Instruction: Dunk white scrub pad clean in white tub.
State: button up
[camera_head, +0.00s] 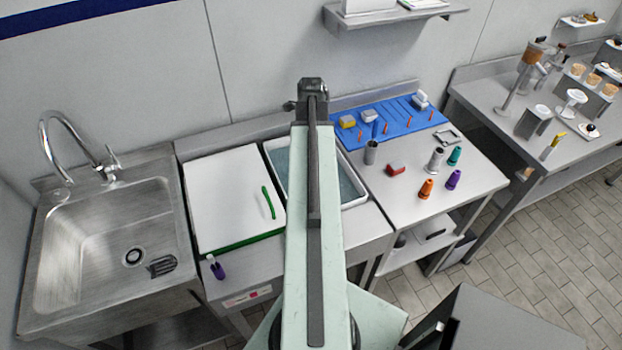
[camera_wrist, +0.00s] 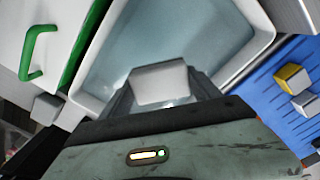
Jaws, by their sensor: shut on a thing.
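In the wrist view, my gripper (camera_wrist: 161,92) is shut on a white, block-like scrub pad (camera_wrist: 160,80). The pad is over the inside of the white tub (camera_wrist: 86,98), near its lower side in the picture. The tub holds pale blue-grey water. I cannot tell whether the pad touches the water. In the head view, the tub (camera_head: 355,204) stands on the counter right of the white board, and my arm covers its middle. The pad and my gripper's fingers are hidden there.
A white board (camera_head: 225,195) with a green handle lies left of the tub, beside the sink (camera_head: 100,245). A blue mat (camera_head: 392,122) with small blocks and orange pegs is at the right. Several coloured cones and a red block (camera_head: 396,170) stand in front of it.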

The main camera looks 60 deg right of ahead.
jog(key=shift+r, duration=0.1)
notch_tip(320, 180, up, 4)
jog(key=p, duration=0.4)
